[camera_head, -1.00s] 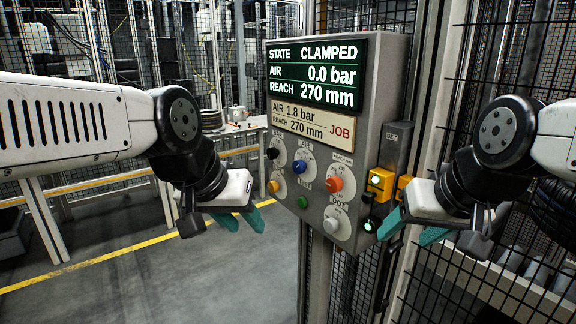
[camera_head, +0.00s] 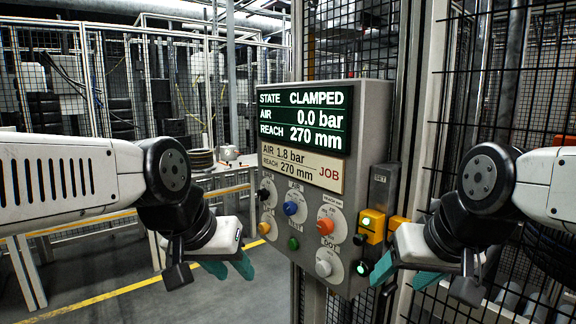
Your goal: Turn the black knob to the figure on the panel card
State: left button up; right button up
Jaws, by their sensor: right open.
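The black knob (camera_head: 263,194) is at the upper left of the knobs on the grey control panel (camera_head: 372,110), partly seen at an angle. The cream card (camera_head: 301,167) reads AIR 1.8 bar, REACH 270 mm, JOB. The screen (camera_head: 303,118) above it reads STATE CLAMPED, AIR 0.0 bar, REACH 270 mm. My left gripper (camera_head: 228,269) is left of the panel, below the black knob and apart from it; its teal fingers are spread and empty. My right gripper (camera_head: 403,274) is open and empty near the panel's lower right edge.
The panel also bears a blue knob (camera_head: 290,208), an orange knob (camera_head: 325,227), a white knob (camera_head: 323,268) and a green button (camera_head: 293,243). A yellow box with a lit button (camera_head: 371,225) is at its right side. Wire mesh fencing (camera_head: 500,60) stands at the right.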

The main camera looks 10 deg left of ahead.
aim_at(263, 194)
jog(key=i+j+u, duration=0.15)
jog(key=u, duration=0.3)
jog(key=i+j+u, duration=0.15)
jog(key=u, duration=0.25)
jog(key=i+u, duration=0.15)
jog(key=u, duration=0.3)
